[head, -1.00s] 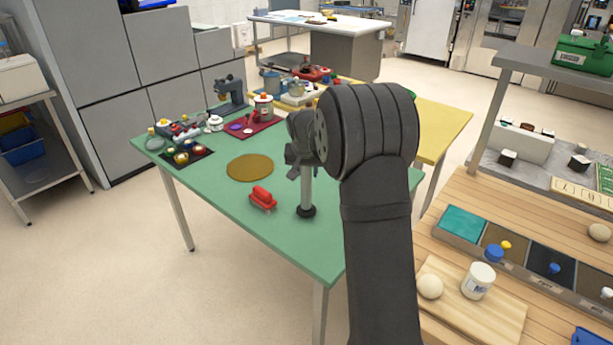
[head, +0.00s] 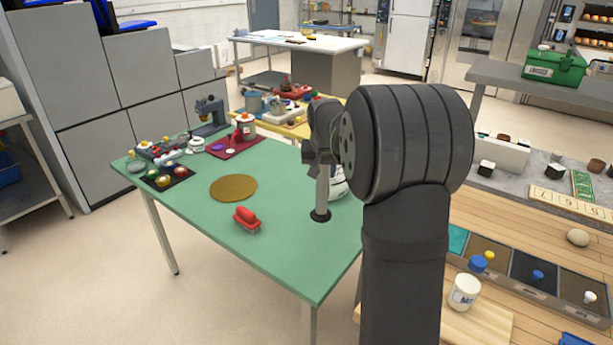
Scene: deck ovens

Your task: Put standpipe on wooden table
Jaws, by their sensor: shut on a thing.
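The standpipe (head: 322,192) is a grey upright tube with a black round foot, seen over the right part of the green table (head: 285,255). My gripper (head: 320,158) is shut on its upper part. The gripper and my arm hide the standpipe's top. I cannot tell whether the foot touches the green table. The wooden table (head: 530,245) is at the right, with light slats, and my arm covers part of its left side.
A red brush-like thing (head: 247,219) and a brown round mat (head: 233,188) lie left of the standpipe. A white rounded thing (head: 339,183) is close behind it. The wooden table carries a bin row (head: 525,275), a white jar (head: 464,292) and a pale ball (head: 578,237).

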